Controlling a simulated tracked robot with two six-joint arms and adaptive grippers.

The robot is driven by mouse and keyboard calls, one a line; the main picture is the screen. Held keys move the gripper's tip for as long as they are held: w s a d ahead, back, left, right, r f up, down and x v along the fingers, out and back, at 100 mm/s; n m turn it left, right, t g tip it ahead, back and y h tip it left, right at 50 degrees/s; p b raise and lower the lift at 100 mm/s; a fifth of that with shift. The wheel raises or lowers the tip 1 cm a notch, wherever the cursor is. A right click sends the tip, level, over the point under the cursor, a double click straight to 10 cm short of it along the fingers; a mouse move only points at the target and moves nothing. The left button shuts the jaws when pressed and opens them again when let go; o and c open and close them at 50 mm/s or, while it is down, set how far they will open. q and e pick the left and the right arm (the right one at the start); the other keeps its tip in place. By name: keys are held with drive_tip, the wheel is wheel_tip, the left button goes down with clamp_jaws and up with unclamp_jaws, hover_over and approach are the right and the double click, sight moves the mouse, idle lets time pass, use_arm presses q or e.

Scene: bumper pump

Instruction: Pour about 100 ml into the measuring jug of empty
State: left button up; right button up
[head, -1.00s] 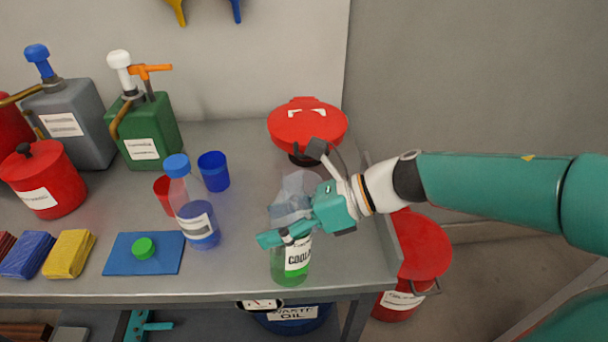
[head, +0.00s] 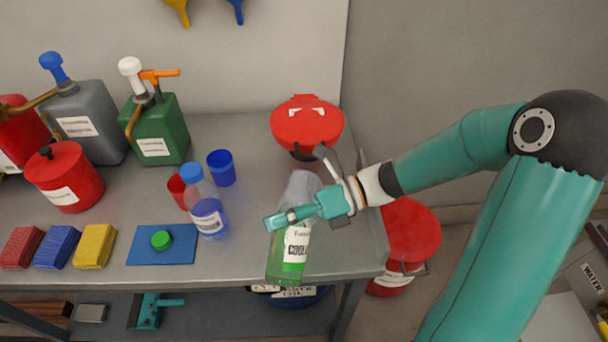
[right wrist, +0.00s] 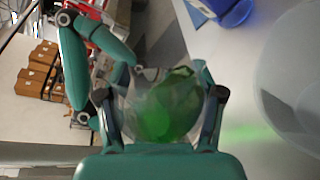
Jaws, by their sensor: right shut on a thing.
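My right gripper (head: 308,211) is shut around the upper part of a clear bottle of green coolant (head: 292,250). The bottle leans slightly, base toward the lower left, near the bench's front edge. The right wrist view shows the green liquid (right wrist: 167,108) between the fingers. A clear, empty-looking vessel, apparently the measuring jug (head: 301,184), stands just behind the gripper, partly hidden by it. A large clear vessel also shows at the right of the right wrist view (right wrist: 292,85). No stream of liquid shows. My left gripper does not show in the head view.
A green cap (head: 161,240) lies on a blue mat (head: 184,254). A bottle of blue liquid (head: 209,212), a red cup (head: 177,190) and a blue cup (head: 222,168) stand left. A red bin (head: 405,240) is beside the bench.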

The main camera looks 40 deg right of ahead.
drive_tip(key=shift+s+a+f+m+y+b, duration=0.15)
drive_tip(key=shift+f+m+b, duration=0.1)
drive_tip(key=shift+f, duration=0.15)
drive_tip(key=shift+s+f+m+y+b, duration=0.15)
drive_tip(key=shift+f+m, duration=0.1)
drive_tip(key=shift+f, duration=0.15)
drive_tip(key=shift+w+f+m+y, duration=0.15)
drive_tip(key=shift+f+m+y, duration=0.15)
drive_tip(key=shift+f, duration=0.1)
wheel_tip(320, 180, up, 2)
drive_tip(key=p, duration=0.3)
drive_tip(key=shift+a+m, duration=0.15)
drive_tip(key=shift+m, duration=0.25)
drive_tip(key=shift+s+r+m+y+p, duration=0.2)
drive_tip(key=shift+s+m+y+p, duration=0.1)
drive_tip(key=shift+y+p, duration=0.15)
drive_tip(key=shift+w+f, duration=0.15)
drive_tip(key=shift+w, duration=0.05)
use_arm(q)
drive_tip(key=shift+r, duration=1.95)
use_arm(e)
drive_tip(key=shift+w+d+r+m+y, duration=0.2)
drive_tip(key=shift+d+r+m+y, duration=0.15)
drive_tip(key=shift+r+m, duration=0.2)
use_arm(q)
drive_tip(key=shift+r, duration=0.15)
use_arm(e)
drive_tip(key=shift+r+m, duration=0.55)
drive_tip(key=shift+m, duration=0.1)
